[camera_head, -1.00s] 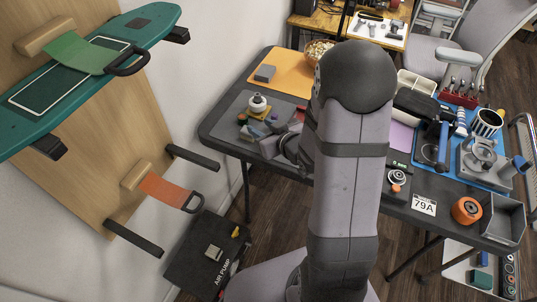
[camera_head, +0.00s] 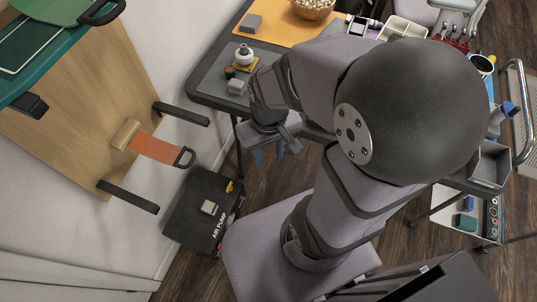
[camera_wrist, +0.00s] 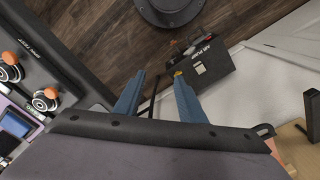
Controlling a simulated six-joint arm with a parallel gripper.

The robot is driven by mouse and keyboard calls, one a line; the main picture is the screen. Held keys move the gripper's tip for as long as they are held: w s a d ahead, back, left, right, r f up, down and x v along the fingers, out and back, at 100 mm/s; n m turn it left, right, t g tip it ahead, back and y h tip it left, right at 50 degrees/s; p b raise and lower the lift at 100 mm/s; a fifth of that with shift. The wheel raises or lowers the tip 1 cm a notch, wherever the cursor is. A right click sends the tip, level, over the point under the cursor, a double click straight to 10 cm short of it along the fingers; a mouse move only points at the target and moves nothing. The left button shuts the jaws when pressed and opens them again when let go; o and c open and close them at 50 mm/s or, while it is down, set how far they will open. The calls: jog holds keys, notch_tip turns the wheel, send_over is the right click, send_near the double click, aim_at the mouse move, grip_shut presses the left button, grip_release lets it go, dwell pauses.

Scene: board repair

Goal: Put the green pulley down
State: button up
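My gripper (camera_head: 268,155) hangs out past the table's near edge, above the floor, in the head view. Its two blue fingers stand apart in the wrist view (camera_wrist: 157,98), with no pulley between them. My arm hides much of the table.
A black air pump case (camera_head: 203,212) lies on the floor below the table's left end and shows in the wrist view. Wheels with orange tops (camera_wrist: 46,98) sit on a dark surface at the wrist view's left. A grey bin (camera_head: 490,165) is at right.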

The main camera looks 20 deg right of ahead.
jog(key=shift+s+a+r, duration=0.1)
jog(key=shift+s+a, duration=0.1)
jog(key=shift+s, duration=0.25)
jog(key=o, duration=0.4)
jog(key=shift+s, duration=0.1)
jog(key=shift+c, duration=0.2)
jog(key=m+t+h+p, duration=0.2)
jog(key=m+t+p, duration=0.2)
jog(key=m+p, duration=0.1)
send_near(229, 69)
jog(key=f, duration=0.1)
jog(key=shift+p+x, duration=1)
jog(key=shift+x, duration=2.95)
jog(key=shift+d, duration=0.15)
jog(key=shift+r, duration=0.1)
jog(key=c, duration=1.2)
